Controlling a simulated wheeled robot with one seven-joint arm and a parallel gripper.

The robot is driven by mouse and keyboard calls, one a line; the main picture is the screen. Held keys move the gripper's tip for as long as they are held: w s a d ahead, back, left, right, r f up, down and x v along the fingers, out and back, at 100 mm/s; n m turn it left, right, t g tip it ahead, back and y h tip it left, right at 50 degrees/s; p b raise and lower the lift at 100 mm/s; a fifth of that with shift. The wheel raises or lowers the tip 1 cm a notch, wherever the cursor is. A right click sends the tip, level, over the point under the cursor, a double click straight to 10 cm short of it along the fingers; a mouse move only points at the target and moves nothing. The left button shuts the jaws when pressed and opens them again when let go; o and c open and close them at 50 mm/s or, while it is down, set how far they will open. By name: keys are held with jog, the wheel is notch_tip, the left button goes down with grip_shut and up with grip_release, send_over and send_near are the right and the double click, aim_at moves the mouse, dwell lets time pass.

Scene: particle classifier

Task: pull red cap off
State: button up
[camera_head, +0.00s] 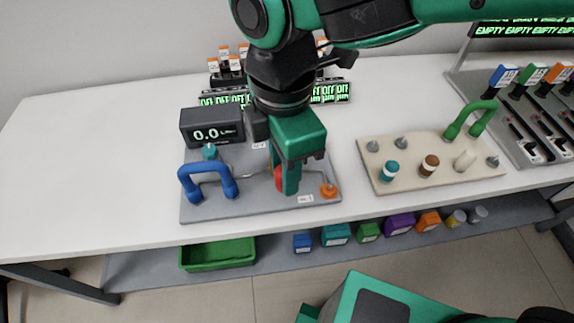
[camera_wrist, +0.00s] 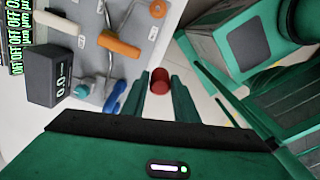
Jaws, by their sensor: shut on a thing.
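A red cap (camera_head: 279,178) shows beside my gripper's fingers, over the grey board (camera_head: 235,211) with the blue handle. My gripper (camera_head: 287,187) points down over the right part of this board. In the wrist view the red cap (camera_wrist: 159,80) sits between the tips of my two fingers (camera_wrist: 160,88), and my gripper is shut on it. The fingers partly hide the cap in the head view. I cannot tell whether the cap still touches a fitting under it.
The grey board bears a blue handle (camera_head: 206,180), a display reading 0.0 (camera_head: 212,128), a teal knob (camera_head: 209,151) and an orange knob (camera_head: 328,190). A beige board (camera_head: 401,183) with a green handle (camera_head: 471,119) stands to the right. The table's left side is clear.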

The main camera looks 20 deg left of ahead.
jog(key=shift+r, duration=1.6)
jog(key=shift+r, duration=1.5)
